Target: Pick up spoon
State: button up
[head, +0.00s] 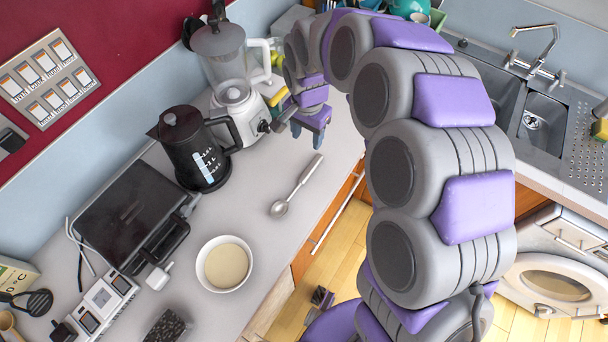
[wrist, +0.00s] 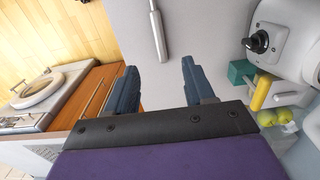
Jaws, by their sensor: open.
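The spoon (head: 297,187) is a metal ladle-like spoon lying on the grey counter. Its bowl points toward the white bowl and its thick handle points up and right. Its handle (wrist: 158,36) also shows at the top of the wrist view, with the bowl end out of frame. My gripper (head: 305,133) is open and empty. It is above the counter, past the handle end of the spoon and apart from it. In the wrist view my gripper (wrist: 158,72) has two dark blue fingers spread apart, with the handle beyond them.
A white bowl (head: 224,264) of pale food is left of the spoon. A black kettle (head: 190,150) and a blender (head: 232,90) stand behind. A black grill (head: 135,215) is at left. The counter around the spoon is clear, and its front edge is close on the right.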

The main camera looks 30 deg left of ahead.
jog(key=b, duration=0.1)
send_over(308, 171)
notch_tip(308, 171, down, 11)
jog(key=shift+s+d+r, duration=0.1)
jog(key=shift+s+r, duration=0.05)
jog(key=shift+r, duration=0.05)
jog(key=shift+a+f+b, duration=0.2)
jog(key=shift+f+b, duration=0.15)
jog(key=shift+f, duration=0.5)
notch_tip(308, 171, down, 4)
jog(key=shift+d+f+b, duration=0.1)
jog(key=shift+f+b, duration=0.1)
jog(key=shift+b, duration=0.2)
grip_shut()
